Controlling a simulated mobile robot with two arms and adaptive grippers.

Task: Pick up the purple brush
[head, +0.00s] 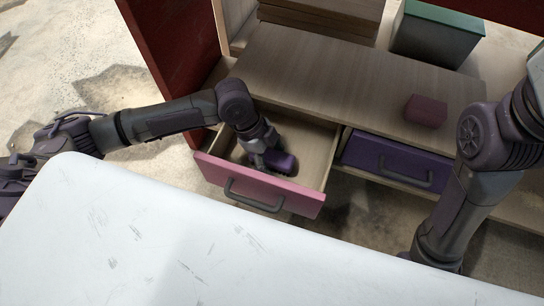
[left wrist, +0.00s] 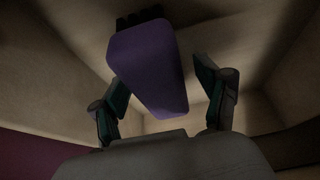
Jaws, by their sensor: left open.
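The purple brush (head: 281,162) lies inside the open drawer with the pink front (head: 258,184). It also shows in the left wrist view (left wrist: 149,68), large and close, with dark bristles at its far end. My left gripper (head: 266,160) reaches down into the drawer beside the brush. In the left wrist view my left gripper (left wrist: 163,100) is open, with one finger on each side of the brush. Whether the fingers touch it I cannot tell. My right arm shows at the right of the head view, but its gripper is out of sight.
A purple drawer (head: 398,163) is shut or nearly shut to the right. A dark pink block (head: 426,111) lies on the wooden shelf (head: 330,83). A green-topped box (head: 437,34) stands behind. The drawer's side walls are close around my left gripper.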

